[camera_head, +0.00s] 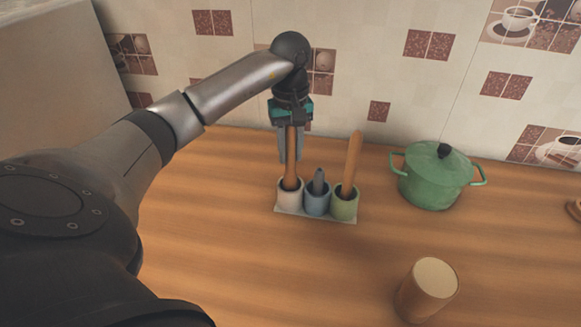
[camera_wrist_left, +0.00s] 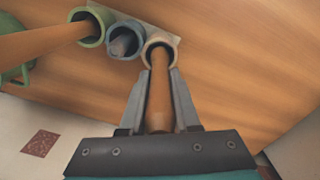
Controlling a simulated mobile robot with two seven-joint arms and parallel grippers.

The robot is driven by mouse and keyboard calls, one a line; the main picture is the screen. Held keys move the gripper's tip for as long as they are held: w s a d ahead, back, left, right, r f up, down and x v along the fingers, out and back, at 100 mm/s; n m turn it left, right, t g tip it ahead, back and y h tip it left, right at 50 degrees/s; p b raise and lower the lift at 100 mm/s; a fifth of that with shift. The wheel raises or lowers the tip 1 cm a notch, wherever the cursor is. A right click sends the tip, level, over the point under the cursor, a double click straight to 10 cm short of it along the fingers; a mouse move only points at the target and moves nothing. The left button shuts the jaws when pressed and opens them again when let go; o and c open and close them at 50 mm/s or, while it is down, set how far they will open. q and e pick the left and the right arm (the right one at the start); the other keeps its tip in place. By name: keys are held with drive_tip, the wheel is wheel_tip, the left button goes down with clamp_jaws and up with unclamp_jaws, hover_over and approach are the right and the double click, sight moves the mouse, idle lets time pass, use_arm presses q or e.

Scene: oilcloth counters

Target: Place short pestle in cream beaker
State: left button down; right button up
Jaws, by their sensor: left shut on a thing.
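My left gripper (camera_head: 289,158) is above the cream beaker (camera_head: 290,200), pointing down. It is shut on a brown wooden stick, which I take for the short pestle (camera_head: 291,172). The pestle is upright and its lower end is inside the cream beaker's mouth. The wrist view also shows the pestle (camera_wrist_left: 160,95) between the two fingers, with its far end within the rim of the cream beaker (camera_wrist_left: 147,50). I cannot tell whether it touches the bottom. My right gripper is not in view.
A blue beaker (camera_head: 317,205) holding a short grey stick and a green beaker (camera_head: 344,210) holding a longer wooden stick (camera_head: 353,160) stand alongside on a pale base (camera_head: 285,211). A green lidded pot (camera_head: 430,185) is right; a tan cylinder (camera_head: 425,295) is nearer.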

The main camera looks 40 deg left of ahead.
sight(290, 180)
use_arm(q)
drive_tip(key=shift+f, duration=2.4)
drive_tip(key=shift+f, duration=0.1)
drive_tip(key=c, duration=0.6)
unclamp_jaws()
drive_tip(key=shift+c, duration=0.2)
wheel_tip(290, 180, up, 12)
drive_tip(key=shift+r, duration=0.15)
